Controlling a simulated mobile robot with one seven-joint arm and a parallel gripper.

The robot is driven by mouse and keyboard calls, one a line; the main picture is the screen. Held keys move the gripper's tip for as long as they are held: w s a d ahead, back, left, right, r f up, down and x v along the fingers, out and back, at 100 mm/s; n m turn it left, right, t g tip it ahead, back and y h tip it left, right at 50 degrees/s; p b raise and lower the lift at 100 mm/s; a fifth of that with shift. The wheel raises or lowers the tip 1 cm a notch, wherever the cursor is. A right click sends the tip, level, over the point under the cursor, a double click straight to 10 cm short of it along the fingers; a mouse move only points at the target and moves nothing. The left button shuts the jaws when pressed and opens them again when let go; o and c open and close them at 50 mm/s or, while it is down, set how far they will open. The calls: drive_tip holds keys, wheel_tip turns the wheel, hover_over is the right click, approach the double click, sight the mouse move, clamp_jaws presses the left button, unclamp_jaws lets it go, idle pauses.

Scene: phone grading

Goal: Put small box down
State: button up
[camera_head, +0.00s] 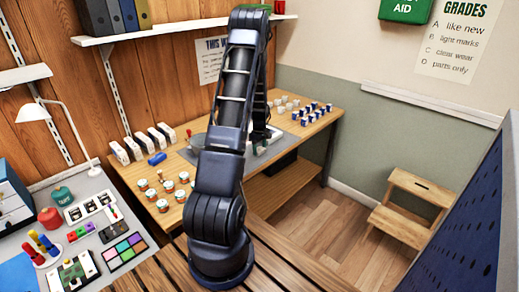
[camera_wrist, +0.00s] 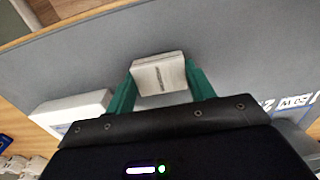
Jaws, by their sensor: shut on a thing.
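The small box (camera_wrist: 158,72) is whitish with a dark mark on its face. In the wrist view it sits between the two green fingers of my gripper (camera_wrist: 161,84), which is shut on it. Grey mat surface (camera_wrist: 230,45) lies behind the box; I cannot tell whether the box touches it. In the head view my gripper (camera_head: 262,136) is over the far part of the wooden workbench, partly behind my arm. The small box cannot be made out there.
In the wrist view a larger white box (camera_wrist: 72,110) lies left of the gripper, and blue-and-white labelled things (camera_wrist: 292,102) are at right. The bench also holds several white boxes (camera_head: 138,147), round jars (camera_head: 162,205) and blue-topped pieces (camera_head: 312,110).

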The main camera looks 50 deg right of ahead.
sight(259, 149)
drive_tip(key=o, duration=0.9)
drive_tip(key=shift+f, duration=0.1)
drive_tip(key=shift+o, duration=0.2)
wheel_tip(259, 149, up, 12)
drive_tip(key=r, duration=0.1)
drive_tip(key=w+a+r+t, duration=0.1)
drive_tip(key=w+a+r, duration=0.1)
drive_tip(key=a+r, duration=0.65)
drive_tip(key=w+a+r+h, duration=0.1)
drive_tip(key=w+a+r, duration=0.1)
drive_tip(key=a+r, duration=0.65)
drive_tip(key=w+a+r+t, duration=0.15)
drive_tip(key=a+r, duration=0.25)
drive_tip(key=a, duration=0.9)
drive_tip(key=s+a+r, duration=0.3)
drive_tip(key=a, duration=0.5)
drive_tip(key=s+a+r, duration=0.3)
drive_tip(key=s+a, duration=0.1)
drive_tip(key=a, duration=0.4)
drive_tip(key=s+a+t+y, duration=0.1)
drive_tip(key=s+a+t, duration=0.1)
drive_tip(key=s+a, duration=0.7)
drive_tip(key=shift+s+r, duration=0.35)
drive_tip(key=shift+s, duration=0.55)
